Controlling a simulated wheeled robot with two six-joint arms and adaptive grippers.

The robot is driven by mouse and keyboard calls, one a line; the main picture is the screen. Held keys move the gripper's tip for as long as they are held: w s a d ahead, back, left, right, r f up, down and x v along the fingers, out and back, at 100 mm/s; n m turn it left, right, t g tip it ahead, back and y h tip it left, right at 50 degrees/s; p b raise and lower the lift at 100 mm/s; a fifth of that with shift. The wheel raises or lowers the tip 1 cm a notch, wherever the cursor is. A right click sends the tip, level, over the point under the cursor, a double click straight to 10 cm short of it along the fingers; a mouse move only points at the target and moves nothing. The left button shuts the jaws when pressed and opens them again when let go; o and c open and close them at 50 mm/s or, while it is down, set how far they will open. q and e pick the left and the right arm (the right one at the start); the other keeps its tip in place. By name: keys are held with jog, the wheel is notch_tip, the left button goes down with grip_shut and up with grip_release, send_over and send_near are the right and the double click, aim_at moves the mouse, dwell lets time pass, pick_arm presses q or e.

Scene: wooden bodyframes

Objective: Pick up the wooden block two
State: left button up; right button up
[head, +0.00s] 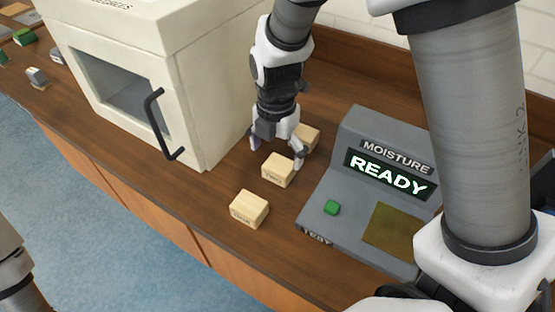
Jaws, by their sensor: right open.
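Three pale wooden blocks lie in a slanting row on the brown counter: a front block (249,209), a middle block (278,171) and a back block (309,137). The front and middle blocks have small dark lettering that is too small to read surely, so I cannot tell which is block two. My right gripper (277,152) points down over the middle block, open, with one finger at each side. Whether the fingers touch it is unclear. The gripper partly hides the back block. My left gripper is out of view.
A grey moisture meter (333,179) reading READY, with a green button (332,208), stands right of the blocks. A cream cabinet (199,88) with a black handle (158,124) stands to their left. Small objects lie at the far left. Bare counter surrounds the front block.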

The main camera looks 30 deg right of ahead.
aim_at(280, 165)
jog(key=shift+s+f, duration=0.5)
jog(key=shift+f, duration=0.15)
jog(key=f, duration=0.3)
jog(key=shift+w+d+f, duration=0.15)
jog(key=shift+w+d, duration=0.1)
jog(key=shift+d, duration=0.1)
jog(key=shift+w+f, duration=0.25)
jog(key=shift+f, duration=0.05)
jog(key=shift+s+a+r, duration=0.1)
jog(key=shift+s+r, duration=0.05)
jog(key=shift+s, duration=0.05)
jog(key=shift+c, duration=0.4)
jog(key=shift+s+r, duration=0.1)
jog(key=c, duration=1.2)
